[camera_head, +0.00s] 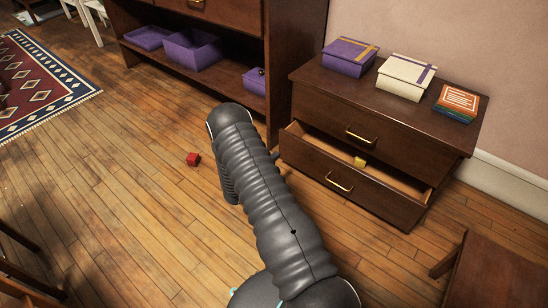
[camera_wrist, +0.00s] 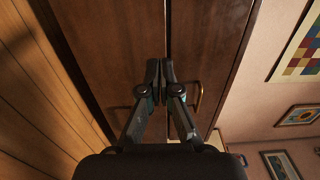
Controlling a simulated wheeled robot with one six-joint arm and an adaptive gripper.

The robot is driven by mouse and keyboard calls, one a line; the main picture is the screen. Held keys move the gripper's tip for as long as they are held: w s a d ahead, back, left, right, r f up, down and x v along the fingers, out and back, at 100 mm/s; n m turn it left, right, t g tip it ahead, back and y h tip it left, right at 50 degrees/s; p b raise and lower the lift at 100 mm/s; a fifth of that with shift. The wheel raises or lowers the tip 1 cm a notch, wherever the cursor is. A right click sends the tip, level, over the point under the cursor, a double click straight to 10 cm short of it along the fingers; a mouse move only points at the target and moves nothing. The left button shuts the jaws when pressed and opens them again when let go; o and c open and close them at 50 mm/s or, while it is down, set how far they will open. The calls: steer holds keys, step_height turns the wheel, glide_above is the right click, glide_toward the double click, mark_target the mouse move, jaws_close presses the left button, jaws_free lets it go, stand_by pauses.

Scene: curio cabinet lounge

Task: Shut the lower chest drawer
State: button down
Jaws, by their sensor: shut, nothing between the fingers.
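The brown wooden chest (camera_head: 400,118) stands against the wall at the right of the head view. Its lower drawer (camera_head: 375,200) is partly pulled out, with a brass handle (camera_head: 338,182) on its front and a small yellow thing (camera_head: 360,162) inside. The upper drawer (camera_head: 335,115) looks closed. My gripper is largely hidden behind my arm in the head view, near the drawer's left side. In the wrist view my gripper (camera_wrist: 166,71) is shut and empty, with dark wooden fronts (camera_wrist: 210,45) and a brass handle (camera_wrist: 198,98) beyond it. I cannot tell whether the fingertips touch the wood.
A purple box (camera_head: 349,56), a cream box (camera_head: 405,76) and a stack of books (camera_head: 457,102) sit on the chest. A shelf unit (camera_head: 285,60) adjoins its left. A red cube (camera_head: 193,159) lies on the floor. A wooden piece of furniture (camera_head: 495,275) stands front right.

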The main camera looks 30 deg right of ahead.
mark_target(293, 139)
steer(key=x, duration=1)
steer(key=shift+w+d, duration=0.1)
steer(key=shift+d, duration=0.05)
